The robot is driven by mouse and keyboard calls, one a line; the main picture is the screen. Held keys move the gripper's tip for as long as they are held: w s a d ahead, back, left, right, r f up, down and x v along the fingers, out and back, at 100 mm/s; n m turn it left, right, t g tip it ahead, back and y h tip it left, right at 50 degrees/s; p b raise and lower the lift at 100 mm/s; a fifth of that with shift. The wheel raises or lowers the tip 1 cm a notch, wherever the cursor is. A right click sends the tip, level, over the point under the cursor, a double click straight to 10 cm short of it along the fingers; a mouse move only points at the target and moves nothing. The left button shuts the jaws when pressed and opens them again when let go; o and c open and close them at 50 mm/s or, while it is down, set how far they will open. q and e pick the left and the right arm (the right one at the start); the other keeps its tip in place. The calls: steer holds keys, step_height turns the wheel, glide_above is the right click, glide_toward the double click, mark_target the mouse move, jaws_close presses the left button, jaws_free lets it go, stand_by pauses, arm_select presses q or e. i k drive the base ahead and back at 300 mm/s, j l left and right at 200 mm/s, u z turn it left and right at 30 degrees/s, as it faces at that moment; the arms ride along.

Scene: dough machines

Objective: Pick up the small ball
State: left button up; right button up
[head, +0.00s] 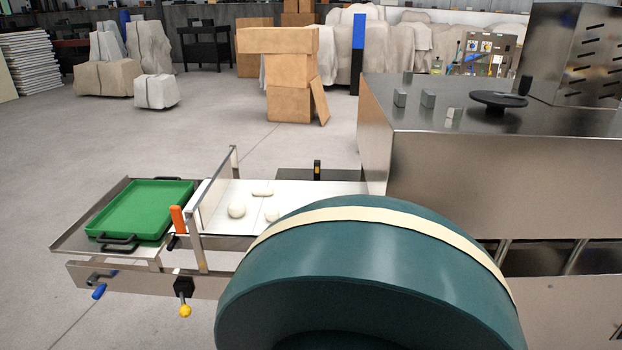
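Several pale dough pieces lie on the white belt of the machine. A round dough ball (236,210) sits near the belt's left side. An elongated dough piece (263,192) lies behind it and to the right. Another dough piece (272,214) lies to the right of the ball, close to where the foreground blocks the view, so its full shape is unclear. I cannot tell for sure which piece is the small ball. Neither of my grippers is in view.
A green tray (142,208) sits on a metal shelf left of the white belt (215,222). A metal guard frame with an orange handle (178,219) stands between them. The steel machine body (430,160) rises at right.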

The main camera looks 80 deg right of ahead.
mark_target(271, 214)
steer(key=z, duration=2.85)
steer(key=j+z, duration=0.15)
steer(key=z, duration=0.2)
steer(key=j+z, duration=0.2)
steer(key=z, duration=0.15)
steer(key=j+z, duration=0.15)
steer(key=z, duration=0.15)
steer(key=j, duration=0.55)
steer(key=k+j, duration=0.1)
steer(key=j, duration=0.45)
